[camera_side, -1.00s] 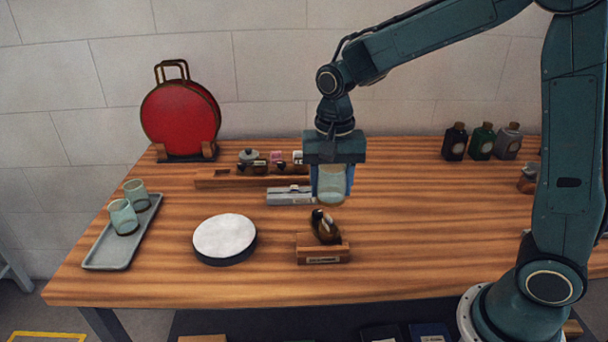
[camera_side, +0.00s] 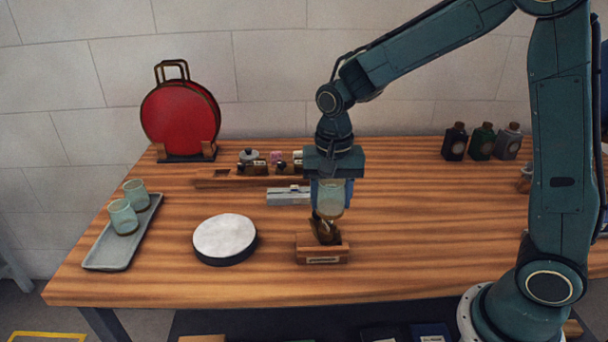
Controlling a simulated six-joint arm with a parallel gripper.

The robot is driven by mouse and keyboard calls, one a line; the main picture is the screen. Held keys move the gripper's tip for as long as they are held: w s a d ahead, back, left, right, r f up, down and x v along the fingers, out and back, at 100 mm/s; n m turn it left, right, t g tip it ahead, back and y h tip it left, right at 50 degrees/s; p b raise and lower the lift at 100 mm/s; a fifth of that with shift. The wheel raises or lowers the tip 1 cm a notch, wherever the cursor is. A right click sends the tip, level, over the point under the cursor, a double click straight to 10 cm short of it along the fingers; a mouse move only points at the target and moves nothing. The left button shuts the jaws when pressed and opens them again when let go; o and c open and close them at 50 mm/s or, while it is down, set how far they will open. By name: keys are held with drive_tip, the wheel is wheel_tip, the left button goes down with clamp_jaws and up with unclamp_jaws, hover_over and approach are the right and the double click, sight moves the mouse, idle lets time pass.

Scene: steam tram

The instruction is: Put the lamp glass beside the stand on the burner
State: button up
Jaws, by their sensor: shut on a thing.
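My gripper (camera_side: 330,193) is shut on a lamp glass (camera_side: 331,201), a pale greenish, see-through cylinder with a brownish lower rim. It holds the glass upright. Below it is the brass-brown burner (camera_side: 325,232), set in a small wooden stand (camera_side: 322,254) with a label on its front. The bottom of the glass overlaps the top of the burner in the side view. I cannot tell whether they touch. Two similar glasses (camera_side: 123,217) (camera_side: 135,194) stand on a grey tray (camera_side: 108,258) at the left.
A white-topped round pad (camera_side: 224,237) lies left of the wooden stand. A grey block (camera_side: 288,197) and a wooden rack (camera_side: 230,182) with small items are behind. A red disc (camera_side: 180,116) stands at the back left, several dark bottles (camera_side: 481,142) at the back right.

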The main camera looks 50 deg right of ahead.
sight(329, 221)
drive_tip(key=shift+f, duration=0.7)
drive_tip(key=shift+f, duration=2.6)
idle(2.8)
drive_tip(key=o, duration=1.1)
drive_tip(key=shift+c, duration=0.2)
drive_tip(key=shift+r, duration=0.1)
wheel_tip(329, 221, up, 14)
drive_tip(key=shift+f, duration=0.2)
